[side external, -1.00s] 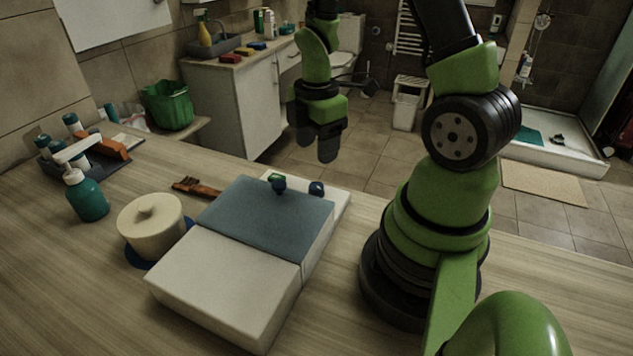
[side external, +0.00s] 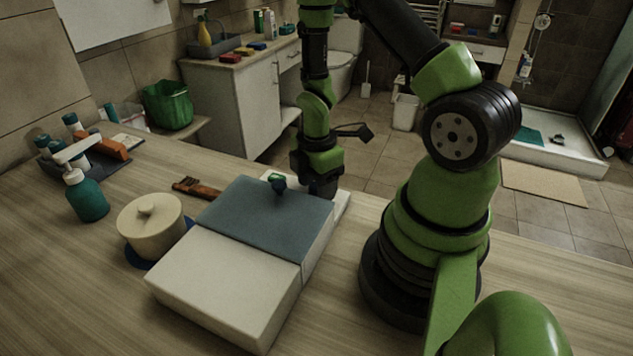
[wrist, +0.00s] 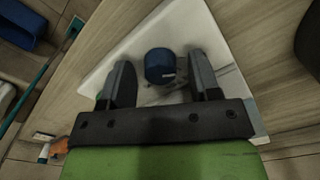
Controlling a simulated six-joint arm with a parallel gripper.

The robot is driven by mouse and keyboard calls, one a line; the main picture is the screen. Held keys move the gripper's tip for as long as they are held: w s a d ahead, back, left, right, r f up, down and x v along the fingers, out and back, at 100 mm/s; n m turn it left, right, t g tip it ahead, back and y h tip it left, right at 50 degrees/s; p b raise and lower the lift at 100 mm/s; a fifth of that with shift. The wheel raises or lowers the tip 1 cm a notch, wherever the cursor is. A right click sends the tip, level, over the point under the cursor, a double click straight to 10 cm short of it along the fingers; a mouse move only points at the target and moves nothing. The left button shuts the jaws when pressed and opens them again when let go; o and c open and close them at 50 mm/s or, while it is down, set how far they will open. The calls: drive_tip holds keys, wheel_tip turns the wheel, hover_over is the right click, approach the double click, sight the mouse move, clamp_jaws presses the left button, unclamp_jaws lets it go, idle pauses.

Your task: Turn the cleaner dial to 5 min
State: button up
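The cleaner is a white box (side external: 225,285) with a blue-grey lid (side external: 268,218) on the counter. A white panel (wrist: 112,72) at its far end carries a dark blue dial (wrist: 160,66), which has a pale mark on its face. In the side view my gripper (side external: 322,188) points down at the right part of this panel and hides that dial. In the wrist view my gripper (wrist: 159,62) is open, with one finger on each side of the dial. Gaps show between the dial and both fingers. A second blue knob (side external: 279,184) with green by it stands left of my gripper.
A cream lidded pot (side external: 150,228), a brown brush-like item (side external: 197,188) and a teal pump bottle (side external: 86,195) stand left of the cleaner. A tray with bottles (side external: 85,160) is at the far left. The counter in front is clear.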

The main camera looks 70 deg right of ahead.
drive_tip(key=c, duration=0.9)
drive_tip(key=shift+m, duration=0.3)
drive_tip(key=m, duration=1.9)
drive_tip(key=shift+m, duration=2.3)
